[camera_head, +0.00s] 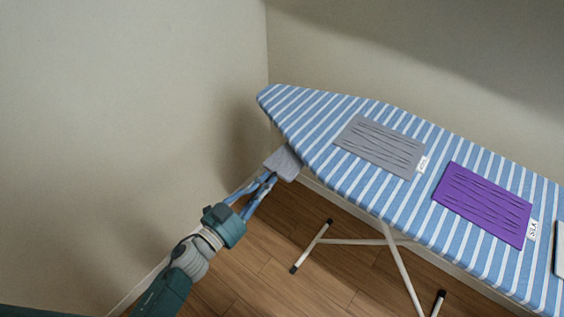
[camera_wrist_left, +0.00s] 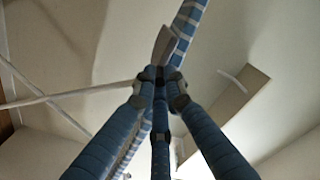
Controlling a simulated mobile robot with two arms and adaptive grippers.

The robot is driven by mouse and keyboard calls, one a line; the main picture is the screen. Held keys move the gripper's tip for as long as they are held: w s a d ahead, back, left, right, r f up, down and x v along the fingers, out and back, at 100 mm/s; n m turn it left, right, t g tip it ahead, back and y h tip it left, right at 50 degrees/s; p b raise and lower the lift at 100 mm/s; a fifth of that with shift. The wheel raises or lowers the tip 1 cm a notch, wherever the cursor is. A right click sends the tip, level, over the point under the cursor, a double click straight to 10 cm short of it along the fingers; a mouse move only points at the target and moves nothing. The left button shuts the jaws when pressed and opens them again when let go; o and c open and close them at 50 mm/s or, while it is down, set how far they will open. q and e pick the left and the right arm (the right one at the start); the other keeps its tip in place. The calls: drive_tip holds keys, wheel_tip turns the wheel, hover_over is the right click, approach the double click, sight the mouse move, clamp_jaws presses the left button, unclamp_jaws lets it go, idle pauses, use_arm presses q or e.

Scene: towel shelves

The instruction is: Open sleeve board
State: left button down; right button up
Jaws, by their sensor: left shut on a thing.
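The sleeve board (camera_head: 284,162) is a small grey padded piece at the left edge of the ironing board (camera_head: 300,107), partly under that edge. My left gripper (camera_head: 268,181) has its blue fingers at the sleeve board's near end and is shut on it. In the left wrist view the fingers (camera_wrist_left: 160,76) come together at the tip of a grey piece (camera_wrist_left: 163,45), beside the striped board edge. How far the sleeve board extends below the ironing board is hidden. My right gripper is in neither view.
A grey cloth (camera_head: 380,146) and a purple cloth (camera_head: 484,203) labelled silk lie on the blue-and-white striped cover. White legs (camera_head: 398,262) stand under the board on the wooden floor (camera_head: 262,270). Bare walls close in behind and to the left.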

use_arm(q)
drive_tip(key=p+v, duration=0.1)
drive_tip(key=v, duration=1.4)
drive_tip(key=shift+s+a, duration=0.15)
drive_tip(key=shift+s, duration=0.05)
drive_tip(key=c, duration=2.2)
unclamp_jaws()
drive_tip(key=shift+o, duration=0.6)
drive_tip(key=shift+s+a, duration=0.15)
drive_tip(key=v, duration=1.2)
